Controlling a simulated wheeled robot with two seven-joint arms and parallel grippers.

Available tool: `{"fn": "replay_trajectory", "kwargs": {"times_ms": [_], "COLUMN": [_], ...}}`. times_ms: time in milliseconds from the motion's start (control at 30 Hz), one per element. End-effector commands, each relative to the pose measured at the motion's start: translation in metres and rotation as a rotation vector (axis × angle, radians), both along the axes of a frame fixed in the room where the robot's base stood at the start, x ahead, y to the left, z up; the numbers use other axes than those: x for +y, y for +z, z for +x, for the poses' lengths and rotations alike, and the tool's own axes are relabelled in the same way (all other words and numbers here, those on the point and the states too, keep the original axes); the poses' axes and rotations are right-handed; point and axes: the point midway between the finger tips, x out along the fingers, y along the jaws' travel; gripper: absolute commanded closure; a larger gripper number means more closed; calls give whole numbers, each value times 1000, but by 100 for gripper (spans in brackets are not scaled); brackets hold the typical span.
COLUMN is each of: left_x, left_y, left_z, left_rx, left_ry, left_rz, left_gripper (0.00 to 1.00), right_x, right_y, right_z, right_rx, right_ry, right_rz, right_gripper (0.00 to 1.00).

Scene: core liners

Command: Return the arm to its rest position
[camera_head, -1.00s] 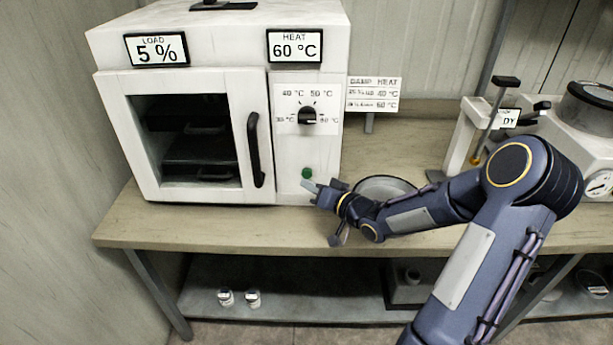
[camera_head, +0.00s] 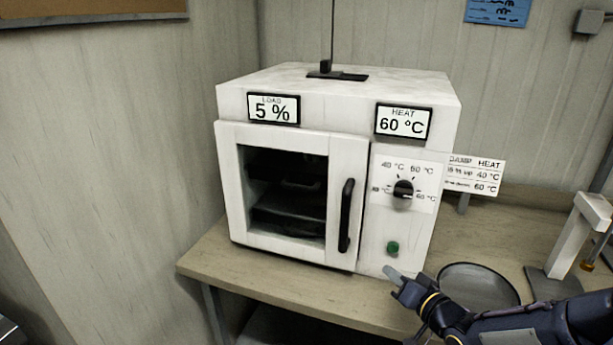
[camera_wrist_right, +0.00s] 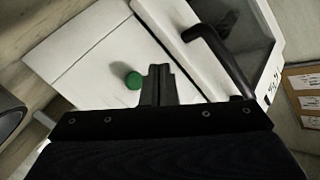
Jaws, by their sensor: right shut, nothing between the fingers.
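My right arm (camera_head: 530,325) comes in from the lower right in the head view. My right gripper (camera_head: 391,273) is shut and empty, just in front of the oven's lower right front, below the green button (camera_head: 393,248). In the right wrist view the shut fingers (camera_wrist_right: 159,84) show beside the green button (camera_wrist_right: 133,80), with the oven's white front behind. I cannot tell from these views whether the fingertips touch the oven. My left gripper is not in view.
The white oven (camera_head: 297,86) stands on a wooden bench (camera_head: 212,262), its door closed with a black handle (camera_head: 346,215). Its displays read 5 % and 60 °C. A round pan (camera_head: 480,284) and a white stand (camera_head: 580,235) are to the right. A wall is at left.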

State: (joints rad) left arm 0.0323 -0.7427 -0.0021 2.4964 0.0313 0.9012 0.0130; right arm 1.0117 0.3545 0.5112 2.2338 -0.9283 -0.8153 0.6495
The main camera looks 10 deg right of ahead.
Motion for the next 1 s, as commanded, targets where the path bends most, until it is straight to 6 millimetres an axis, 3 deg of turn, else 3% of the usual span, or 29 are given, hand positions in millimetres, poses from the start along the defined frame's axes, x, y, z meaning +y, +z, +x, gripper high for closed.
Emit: {"fn": "replay_trajectory", "kwargs": {"times_ms": [167,267,467,600,700,833,1000], "left_x": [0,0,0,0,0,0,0], "left_y": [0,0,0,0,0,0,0], "left_z": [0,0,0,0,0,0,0], "left_rx": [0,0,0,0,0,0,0], "left_ry": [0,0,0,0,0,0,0], "left_rz": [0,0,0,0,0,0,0], "left_gripper": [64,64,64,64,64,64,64], "right_x": [6,7,21,56,82,104,110], "right_y": [3,10,30,33,34,34,33], "right_z": [-7,-26,-113,-182,-220,-250,-259], "right_rx": [114,257,558,698,749,778,790], "right_ry": [-23,-66,-105,7,127,242,283], "right_rz": [-142,-289,-420,-363,-311,-267,-254], "right_gripper": [100,100,100,100,100,100,100]}}
